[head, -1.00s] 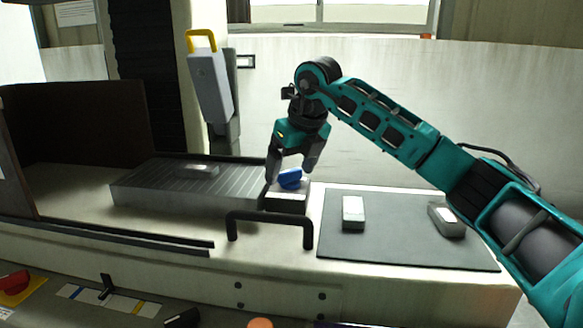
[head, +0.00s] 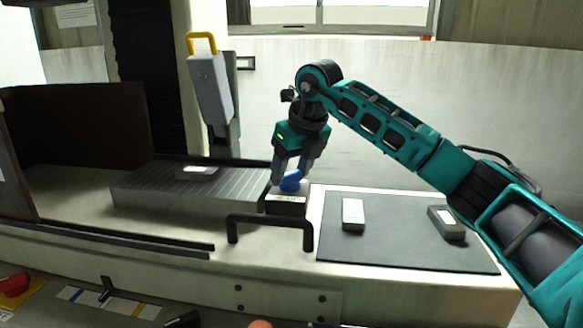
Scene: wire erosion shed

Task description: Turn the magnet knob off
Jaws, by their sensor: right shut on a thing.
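The blue magnet knob (head: 291,181) sits on top of a small dark box with a pale label (head: 286,201), at the right end of the grey ribbed magnet plate (head: 150,193). My right gripper (head: 291,178) points down from above with its fingers on both sides of the knob and is shut on it. The fingers hide part of the knob. A small grey block (head: 197,172) lies on the plate. My left gripper is not in view.
A black bar handle (head: 270,219) stands in front of the knob box. A dark mat (head: 390,252) to the right carries a pale block (head: 353,213) and a grey block (head: 446,222). A grey unit with a yellow handle (head: 203,43) rises behind the plate.

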